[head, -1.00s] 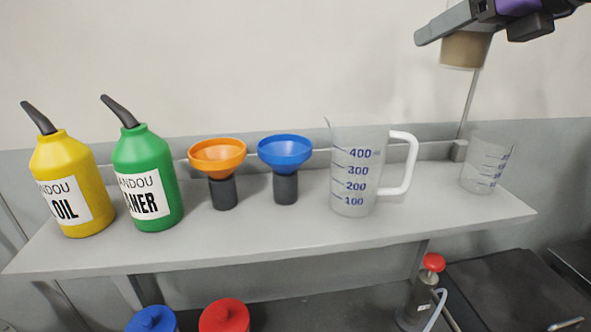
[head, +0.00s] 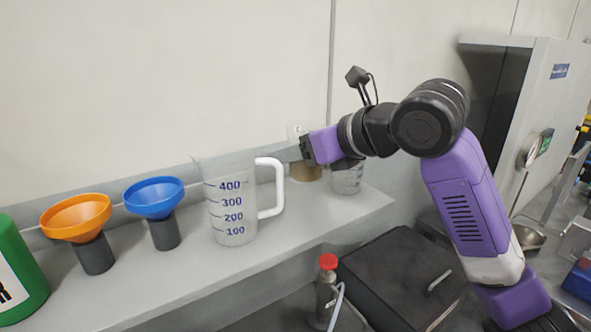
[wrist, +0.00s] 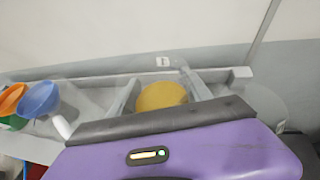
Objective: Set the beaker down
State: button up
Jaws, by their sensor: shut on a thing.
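The beaker (head: 306,173) is a small clear vessel with brown contents, partly hidden by my gripper in the head view. My gripper (head: 288,154) is shut around it, low at the right part of the shelf (head: 215,272). I cannot tell whether its base touches the shelf. In the wrist view, the beaker's round yellow-brown contents (wrist: 160,95) show between the two fingers of my gripper (wrist: 160,88).
A clear measuring jug (head: 232,205) with a white handle stands just left of my gripper. A second clear beaker (head: 347,181) stands close on the right, partly hidden by it. Blue (head: 153,197) and orange (head: 76,217) funnels stand further left.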

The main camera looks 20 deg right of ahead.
aim_at(296, 173)
jog(key=shift+f+p, duration=0.4)
jog(key=shift+f, duration=1.95)
jog(key=shift+f, duration=0.15)
jog(key=o, duration=1.4)
jog(key=shift+o, duration=0.2)
jog(key=shift+r, duration=0.25)
jog(key=b+v, duration=0.3)
jog(key=v, duration=0.9)
jog(key=shift+f+b, duration=0.1)
jog(key=shift+b, duration=0.3)
